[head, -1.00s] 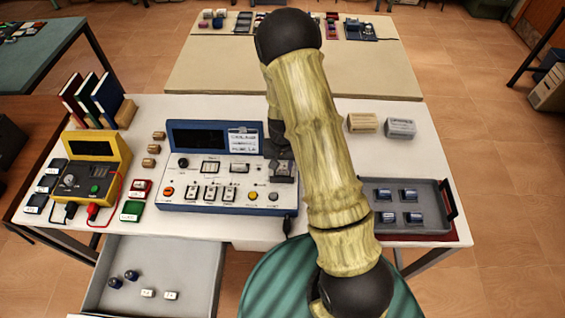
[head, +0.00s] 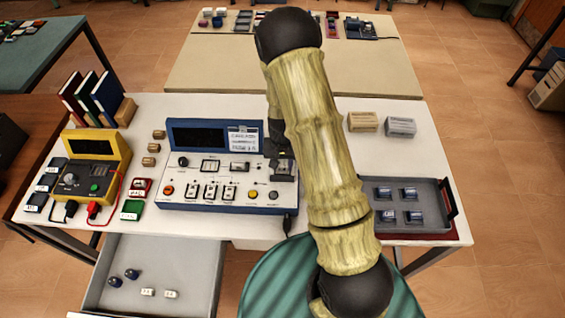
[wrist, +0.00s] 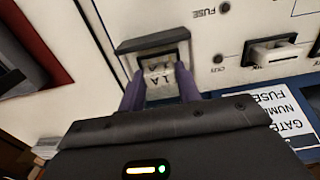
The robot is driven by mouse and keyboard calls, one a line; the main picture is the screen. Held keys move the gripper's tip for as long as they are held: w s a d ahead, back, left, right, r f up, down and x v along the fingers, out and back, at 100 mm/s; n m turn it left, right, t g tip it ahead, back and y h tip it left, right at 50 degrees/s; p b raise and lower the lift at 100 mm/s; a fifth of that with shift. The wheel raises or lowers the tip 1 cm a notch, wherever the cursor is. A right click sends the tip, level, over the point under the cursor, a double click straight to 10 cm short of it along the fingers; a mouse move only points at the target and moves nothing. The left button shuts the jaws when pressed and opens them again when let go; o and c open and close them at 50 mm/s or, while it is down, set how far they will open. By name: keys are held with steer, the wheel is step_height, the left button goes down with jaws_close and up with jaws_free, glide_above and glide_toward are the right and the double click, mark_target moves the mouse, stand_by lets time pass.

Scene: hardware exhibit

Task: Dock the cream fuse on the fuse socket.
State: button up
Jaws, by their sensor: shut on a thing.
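The cream fuse (wrist: 158,74), marked 1A, is between the purple fingers of my gripper (wrist: 160,92), which is shut on it. The fuse socket (wrist: 152,44) is a dark-rimmed recess in the white panel, near the FUSE label. The fuse is at the socket opening in the wrist view; I cannot tell whether it is fully seated. In the head view my gripper (head: 283,166) is at the right end of the blue and white console (head: 222,203). The fuse and most of the socket are hidden there by my gripper and arm.
A yellow meter (head: 95,165) with leads stands left of the console. A grey tray (head: 440,222) holding several blue parts lies at right. An open drawer (head: 190,260) below holds two dark knobs and two small white pieces. Two small boxes (head: 363,122) stand at the back right.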

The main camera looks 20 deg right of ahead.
mark_target(282, 165)
steer(key=shift+w+f+b, duration=0.15)
steer(key=shift+f+b, duration=0.2)
steer(key=shift+f, duration=0.2)
stand_by(0.5)
steer(key=o, duration=0.7)
steer(key=shift+r, duration=0.1)
steer(key=shift+r, duration=0.1)
steer(key=shift+d+r+p, duration=0.1)
steer(key=shift+r+p, duration=4.05)
steer(key=shift+r, duration=1.25)
